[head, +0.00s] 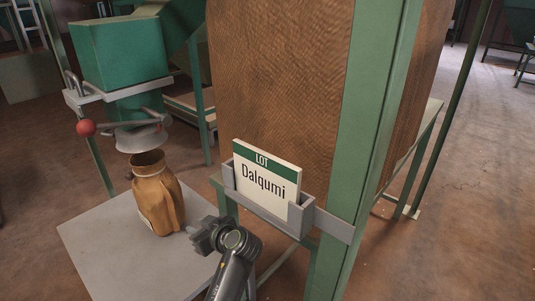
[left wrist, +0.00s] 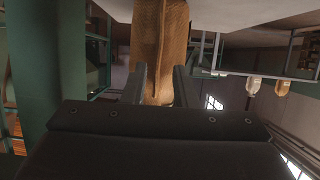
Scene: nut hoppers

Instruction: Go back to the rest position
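My left gripper (head: 198,235) is at the lower middle of the head view, just right of a brown paper bag (head: 157,198). The bag stands upright with its mouth open, on a grey table below a green hopper's spout. In the left wrist view, which is upside down, my two fingers (left wrist: 160,78) are spread apart, and the bag (left wrist: 160,35) shows between and beyond them. The gripper looks open and empty; I cannot tell whether a finger touches the bag. My right gripper is not in view.
The grey table (head: 110,245) has free room in front of the bag. The green hopper (head: 120,55) has a red-knobbed lever (head: 87,128).

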